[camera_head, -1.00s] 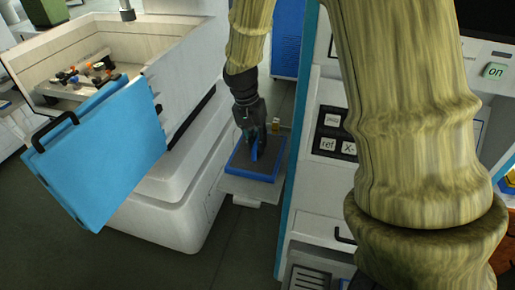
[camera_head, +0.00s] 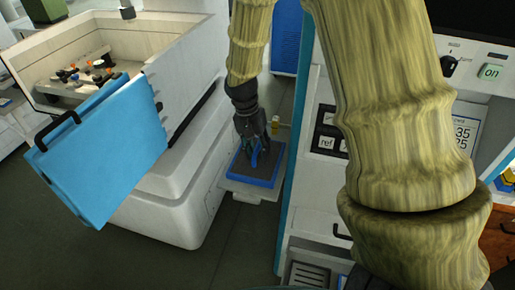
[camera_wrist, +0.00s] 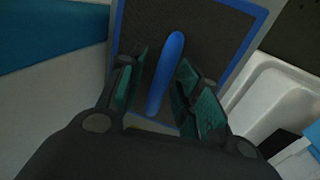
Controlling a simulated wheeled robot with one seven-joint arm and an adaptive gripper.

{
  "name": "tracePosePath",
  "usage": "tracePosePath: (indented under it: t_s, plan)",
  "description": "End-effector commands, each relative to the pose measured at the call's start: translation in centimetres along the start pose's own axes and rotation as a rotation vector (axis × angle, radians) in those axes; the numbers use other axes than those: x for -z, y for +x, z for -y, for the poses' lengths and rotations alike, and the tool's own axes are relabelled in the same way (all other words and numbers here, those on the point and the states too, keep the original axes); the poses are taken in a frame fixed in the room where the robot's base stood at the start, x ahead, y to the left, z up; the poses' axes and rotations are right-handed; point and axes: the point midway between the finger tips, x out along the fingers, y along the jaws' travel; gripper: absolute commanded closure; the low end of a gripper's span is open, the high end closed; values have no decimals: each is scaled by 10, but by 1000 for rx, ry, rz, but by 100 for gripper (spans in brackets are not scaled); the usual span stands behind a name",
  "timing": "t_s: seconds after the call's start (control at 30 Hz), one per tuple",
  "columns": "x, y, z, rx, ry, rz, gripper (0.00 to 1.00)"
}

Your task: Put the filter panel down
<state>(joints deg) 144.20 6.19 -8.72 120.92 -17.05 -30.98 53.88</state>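The filter panel (camera_head: 262,180) is a dark flat pad with a blue rim. It lies flat on a small white shelf (camera_head: 248,193) between the two machines. Its raised blue handle (camera_wrist: 165,75) stands up from the dark face in the wrist view. My gripper (camera_head: 256,158) is over the panel, pointing down. In the wrist view my gripper (camera_wrist: 166,88) has one green-padded finger on each side of the handle, with gaps visible on both sides. The fingers are open and hold nothing. Part of the panel is hidden behind the fingers.
A white machine tub (camera_head: 190,75) with an open blue door (camera_head: 105,150) stands to the left. A control cabinet (camera_head: 310,190) with buttons stands close on the right. A small yellowish item (camera_head: 276,120) is just behind the panel. Dark floor (camera_head: 235,240) is clear in front.

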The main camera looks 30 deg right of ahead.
Motion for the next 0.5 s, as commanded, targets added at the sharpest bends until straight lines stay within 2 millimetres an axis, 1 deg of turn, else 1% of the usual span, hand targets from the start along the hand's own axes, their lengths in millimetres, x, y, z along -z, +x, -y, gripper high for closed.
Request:
tracePosePath:
  t_s: [0.2, 0.33, 0.5]
  plan:
    - [0, -1, 0, 0, 0, 0, 66]
    - [0, -5, 0, 1, 0, -1, 66]
    - [1, -22, 0, 2, 0, -3, 66]
